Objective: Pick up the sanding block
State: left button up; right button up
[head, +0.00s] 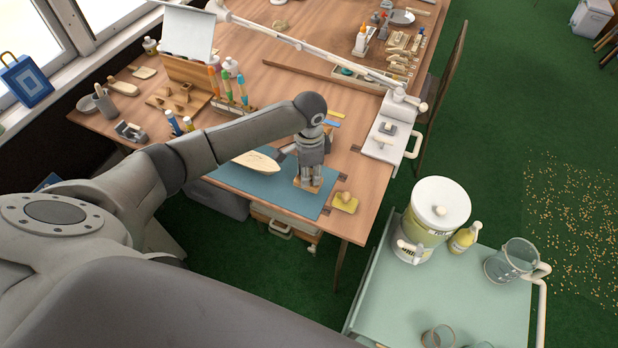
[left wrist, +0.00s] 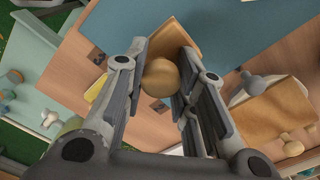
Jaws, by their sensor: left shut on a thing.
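The sanding block (head: 308,185) is a small light-brown wooden piece at the right part of the blue mat (head: 240,186) on the workbench. In the left wrist view its round tan knob (left wrist: 161,77) sits between the fingers, with the flat wooden base (left wrist: 176,38) beyond it. My left gripper (head: 311,176) points down over the block and is shut on it; in the left wrist view the gripper (left wrist: 160,70) has a finger on each side of the knob. The fingers hide much of the block in the head view. My right gripper is not in view.
A yellow pad with a wooden knob (head: 345,203) lies right of the mat near the bench edge. A pale pointed board (head: 256,161) lies left of the gripper. A trolley (head: 455,300) with a drink dispenser (head: 432,215) stands at the lower right.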

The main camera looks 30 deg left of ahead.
pick_arm(q)
jog(key=w+d+r+b, duration=0.4)
jog(key=w+d+r, duration=0.4)
jog(key=d+r, duration=0.2)
jog(key=shift+d, duration=0.75)
